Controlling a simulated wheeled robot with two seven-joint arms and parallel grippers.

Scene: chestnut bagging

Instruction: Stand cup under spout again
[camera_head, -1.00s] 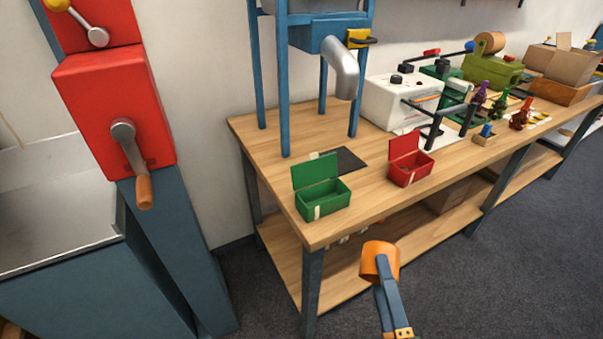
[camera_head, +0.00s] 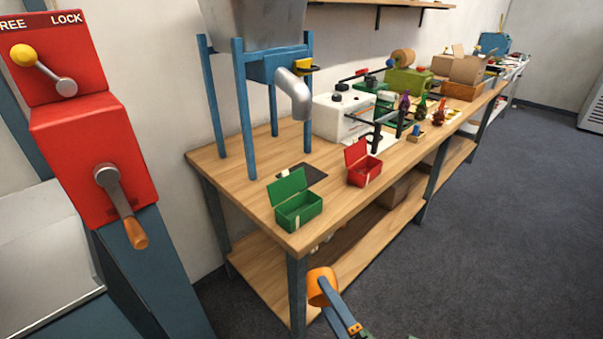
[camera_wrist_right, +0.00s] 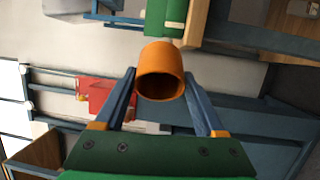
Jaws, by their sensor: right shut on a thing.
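The orange cup (camera_head: 322,286) is in my right gripper (camera_head: 328,287), low in the head view, in front of the bench's near end. In the right wrist view the cup (camera_wrist_right: 161,68) sits between the two blue fingers, and its dark opening shows. The grey spout (camera_head: 293,95) bends down from the blue hopper stand on the bench. A dark flat plate (camera_head: 310,172) lies on the bench below the spout, with no cup on it. My left gripper is out of view.
An open green box (camera_head: 298,212) and an open red box (camera_head: 366,172) stand near the bench's front edge, beside the plate. A white machine (camera_head: 343,117) stands right of the spout. A red lever panel (camera_head: 95,170) is at the left.

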